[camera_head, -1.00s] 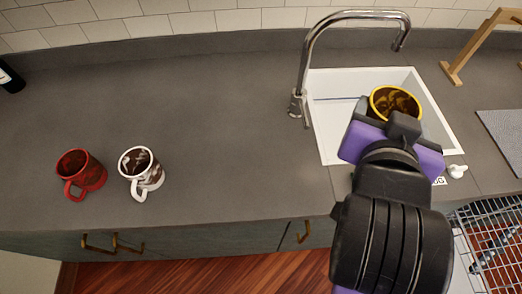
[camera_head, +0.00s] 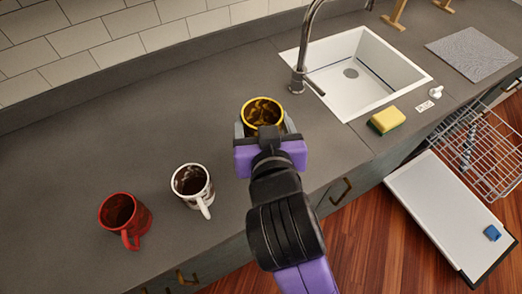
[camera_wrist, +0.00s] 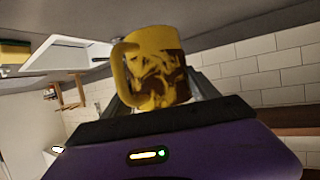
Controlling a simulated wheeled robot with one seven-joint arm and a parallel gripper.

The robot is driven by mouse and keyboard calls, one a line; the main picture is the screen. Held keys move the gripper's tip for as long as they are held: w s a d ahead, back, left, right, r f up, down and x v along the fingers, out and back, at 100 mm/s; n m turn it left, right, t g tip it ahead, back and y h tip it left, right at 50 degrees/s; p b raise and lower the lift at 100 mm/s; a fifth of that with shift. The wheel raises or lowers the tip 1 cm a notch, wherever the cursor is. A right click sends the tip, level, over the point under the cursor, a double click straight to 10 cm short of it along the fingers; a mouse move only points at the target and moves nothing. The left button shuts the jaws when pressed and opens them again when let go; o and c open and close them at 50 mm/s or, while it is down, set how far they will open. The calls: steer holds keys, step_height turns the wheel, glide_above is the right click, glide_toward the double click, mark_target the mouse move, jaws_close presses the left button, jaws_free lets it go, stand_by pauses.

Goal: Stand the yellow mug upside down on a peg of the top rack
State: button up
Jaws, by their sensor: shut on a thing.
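The yellow mug (camera_head: 263,112) has brown stains and a dark inside. It is upright, its mouth facing up in the head view. My gripper (camera_head: 266,130) is shut on it and holds it over the grey counter, left of the sink. The wrist view shows the mug (camera_wrist: 155,65) between the fingers, its handle to the left there. Whether the mug touches the counter I cannot tell. The dishwasher's wire rack (camera_head: 480,150) is pulled out at the right. Its pegs are too small to tell apart.
A white stained mug (camera_head: 192,184) and a red mug (camera_head: 124,215) stand on the counter to the left. The white sink (camera_head: 395,70) with its tap (camera_head: 301,60), and a yellow-green sponge (camera_head: 386,120), are to the right. The open dishwasher door (camera_head: 450,215) hangs low over the floor.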

step_height(320, 180, down, 11)
steer(key=shift+w+r, duration=0.1)
steer(key=shift+r, duration=0.1)
stand_by(0.4)
steer(key=shift+f, duration=0.2)
steer(key=o, duration=1.9)
steer(key=shift+c, duration=0.2)
steer(key=shift+r, duration=0.2)
steer(key=b+v, duration=0.1)
steer(key=v, duration=1.1)
